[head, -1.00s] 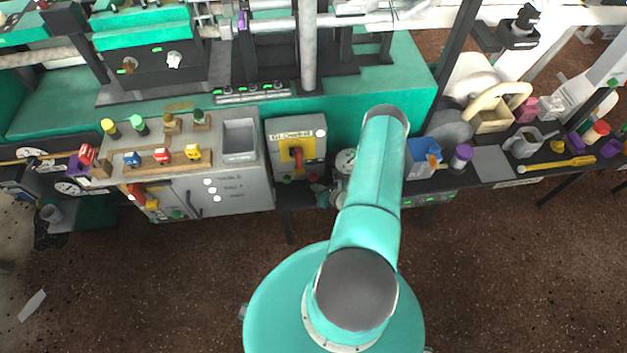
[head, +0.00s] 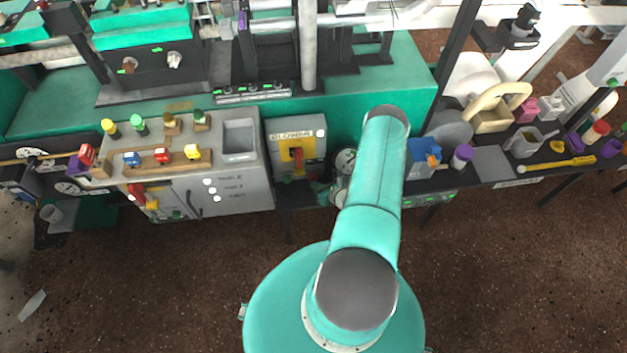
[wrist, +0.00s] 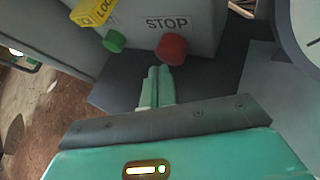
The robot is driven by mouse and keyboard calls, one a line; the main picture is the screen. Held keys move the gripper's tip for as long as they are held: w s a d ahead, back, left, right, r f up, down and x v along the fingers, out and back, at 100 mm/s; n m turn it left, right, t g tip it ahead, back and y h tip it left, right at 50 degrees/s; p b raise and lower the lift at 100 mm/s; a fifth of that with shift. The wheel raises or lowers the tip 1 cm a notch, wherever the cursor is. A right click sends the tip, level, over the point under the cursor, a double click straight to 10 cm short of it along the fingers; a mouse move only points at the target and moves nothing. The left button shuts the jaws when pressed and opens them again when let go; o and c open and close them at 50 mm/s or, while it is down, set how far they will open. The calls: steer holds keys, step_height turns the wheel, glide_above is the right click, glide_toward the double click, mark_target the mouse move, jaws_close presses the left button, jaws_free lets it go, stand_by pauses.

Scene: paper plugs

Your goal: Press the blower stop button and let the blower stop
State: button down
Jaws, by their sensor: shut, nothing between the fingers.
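The red stop button (wrist: 172,49) sticks out of a grey box under a label reading STOP in the wrist view. My gripper (wrist: 159,72) is shut and empty, its two pale green fingers side by side. The fingertips lie just below and left of the red button in the picture; I cannot tell whether they touch it. A green button (wrist: 114,41) sits to the left on the same box. In the head view the grey blower box (head: 309,134) carries a yellow plate with a red handle. My arm hides most of my gripper there.
A yellow lock tag (wrist: 93,10) hangs above the green button. A round gauge (head: 345,161) stands right of the blower box. A grey cabinet (head: 236,190) is on the left, and a blue bin (head: 421,158) is on the right.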

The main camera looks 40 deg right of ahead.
steer(key=shift+w+d, duration=0.3)
steer(key=shift+w, duration=0.15)
stand_by(0.9)
steer(key=shift+s+a, duration=0.1)
steer(key=shift+s, duration=0.05)
steer(key=shift+s+a, duration=0.45)
steer(key=shift+s, duration=0.2)
steer(key=shift+s+a, duration=0.7)
steer(key=shift+s, duration=0.35)
steer(key=shift+s+a, duration=0.7)
steer(key=shift+s, duration=0.3)
